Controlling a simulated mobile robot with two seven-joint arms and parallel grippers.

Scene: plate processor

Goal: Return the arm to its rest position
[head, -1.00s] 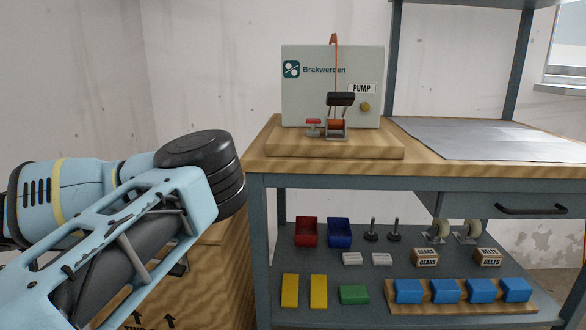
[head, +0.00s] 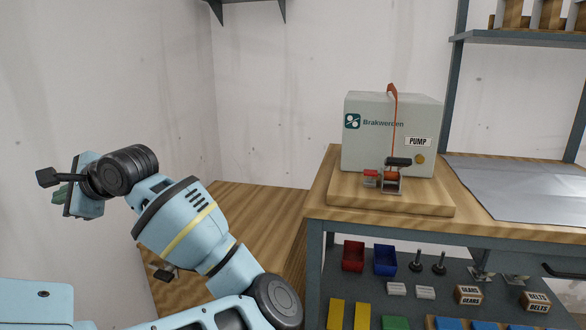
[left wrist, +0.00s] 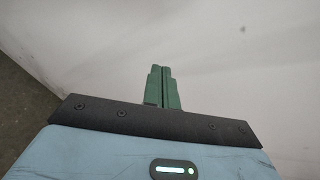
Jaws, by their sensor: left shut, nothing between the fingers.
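My left arm, light blue with black joints, fills the lower left of the head view and is bent up towards the left wall. Its gripper (head: 59,195) is at the far left, well away from the workbench and beside the bare wall. In the left wrist view the green fingers (left wrist: 162,86) are together with nothing between them, against a plain pale wall. My right gripper is not in view.
A grey pump box (head: 375,140) with a red lever stands on a wooden board (head: 345,196) on the workbench (head: 318,205). A metal sheet (head: 520,188) lies to its right. Bins and parts fill the lower shelf. A wooden surface (head: 250,215) is behind my arm.

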